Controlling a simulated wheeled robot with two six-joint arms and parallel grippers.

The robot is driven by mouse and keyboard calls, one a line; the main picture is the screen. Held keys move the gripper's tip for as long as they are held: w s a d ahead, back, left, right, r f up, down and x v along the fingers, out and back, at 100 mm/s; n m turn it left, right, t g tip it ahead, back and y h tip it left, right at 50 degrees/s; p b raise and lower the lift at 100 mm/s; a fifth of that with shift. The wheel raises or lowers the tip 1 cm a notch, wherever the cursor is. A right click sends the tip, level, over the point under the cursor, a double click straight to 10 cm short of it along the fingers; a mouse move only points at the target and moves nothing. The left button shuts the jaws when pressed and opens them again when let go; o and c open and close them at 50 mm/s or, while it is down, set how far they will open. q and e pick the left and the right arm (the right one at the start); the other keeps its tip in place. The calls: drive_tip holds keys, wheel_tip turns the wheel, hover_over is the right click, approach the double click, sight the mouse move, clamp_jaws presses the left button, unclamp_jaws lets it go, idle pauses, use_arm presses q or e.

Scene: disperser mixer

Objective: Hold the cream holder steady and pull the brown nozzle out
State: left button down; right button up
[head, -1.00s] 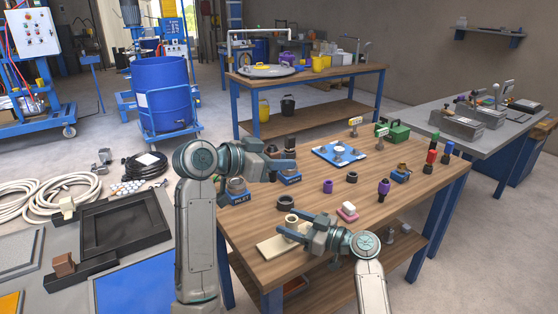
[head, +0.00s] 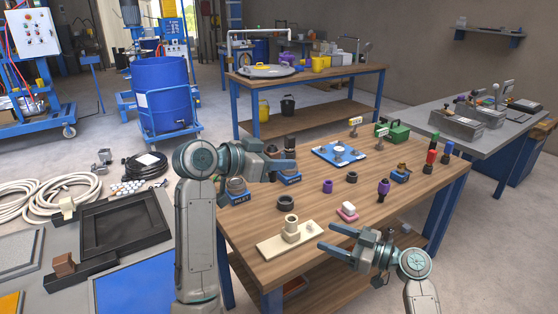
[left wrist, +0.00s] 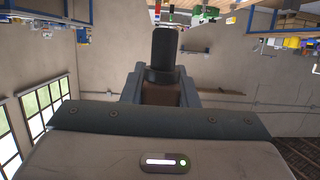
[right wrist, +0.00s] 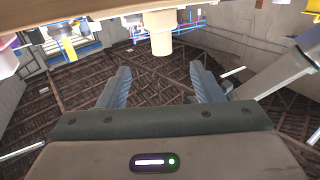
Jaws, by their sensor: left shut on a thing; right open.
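The cream holder (head: 270,246) is a flat cream plate with an upright socket (head: 291,232), near the front edge of the wooden table. It also shows upside down in the right wrist view (right wrist: 161,38). My left gripper (head: 285,164) is shut on a brown piece (left wrist: 160,94) with a black collar and dark cylinder (left wrist: 163,50), which looks like the brown nozzle. It holds this above the table, behind the cream holder and apart from it. My right gripper (head: 328,237) is open and empty, just right of the cream holder and not touching it.
A blue labelled block (head: 237,197) stands under my left wrist and another (head: 289,180) beneath the gripper. A black ring (head: 285,203), a pink-and-white block (head: 347,211) and a purple piece (head: 383,188) stand nearby. The table's front right is clear.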

drive_tip(key=shift+s+d, duration=0.15)
drive_tip(key=shift+d, duration=0.1)
drive_tip(key=b+v, duration=0.2)
drive_tip(key=v, duration=0.4)
drive_tip(key=shift+b, duration=0.3)
